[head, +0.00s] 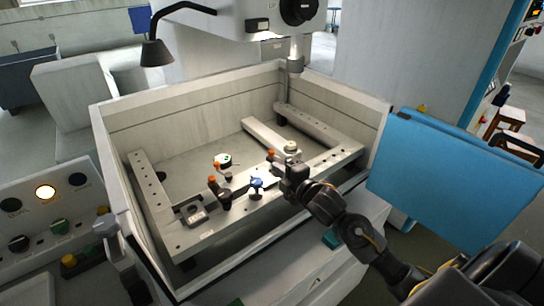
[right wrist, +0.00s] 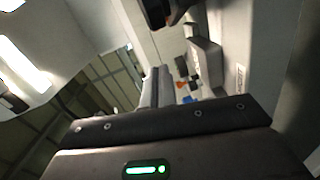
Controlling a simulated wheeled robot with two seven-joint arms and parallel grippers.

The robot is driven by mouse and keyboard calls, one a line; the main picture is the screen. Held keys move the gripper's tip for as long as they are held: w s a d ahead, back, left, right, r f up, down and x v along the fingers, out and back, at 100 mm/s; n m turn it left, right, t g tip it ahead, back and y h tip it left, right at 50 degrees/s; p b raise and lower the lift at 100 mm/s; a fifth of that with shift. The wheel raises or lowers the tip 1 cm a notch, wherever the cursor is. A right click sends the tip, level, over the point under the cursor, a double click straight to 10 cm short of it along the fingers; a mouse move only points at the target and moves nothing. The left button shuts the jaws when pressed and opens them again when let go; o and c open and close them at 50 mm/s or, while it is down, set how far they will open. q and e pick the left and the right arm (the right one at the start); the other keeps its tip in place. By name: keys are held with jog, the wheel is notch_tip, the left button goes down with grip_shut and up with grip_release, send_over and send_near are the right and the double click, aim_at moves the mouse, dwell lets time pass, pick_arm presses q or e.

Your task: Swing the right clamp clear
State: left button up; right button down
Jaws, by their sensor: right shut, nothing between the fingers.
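The right clamp, with an orange knob (head: 270,153), sits on the front rail of the work frame inside the tank. A round pale knob (head: 291,147) stands close to it. My right gripper (head: 287,180) is low over the front rail, just in front of the right clamp. Its fingers look shut and empty; whether they touch the clamp I cannot tell. In the right wrist view the fingers (right wrist: 157,74) lie together, with an orange knob (right wrist: 180,84) and a blue part (right wrist: 187,100) beyond. My left gripper does not show.
A left clamp with an orange knob (head: 212,180) and a blue star knob (head: 256,183) are on the same rail. Tank walls (head: 170,110) surround the frame. A nozzle (head: 295,63) hangs above the back. A blue panel (head: 425,165) stands right, close to my arm.

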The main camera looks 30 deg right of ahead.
aim_at(274, 159)
jog(key=w, duration=0.1)
jog(key=w+p, duration=0.1)
jog(key=w, duration=0.1)
jog(key=shift+w+a, duration=0.2)
jog(key=shift+w, duration=0.05)
jog(key=shift+w+d+f+p, duration=0.25)
jog(key=shift+w+d+p, duration=0.2)
jog(key=shift+w+d, duration=0.35)
jog(key=shift+w+d+f, duration=0.2)
jog(key=shift+w+d, duration=0.2)
jog(key=shift+w, duration=0.1)
jog(key=shift+f, duration=0.1)
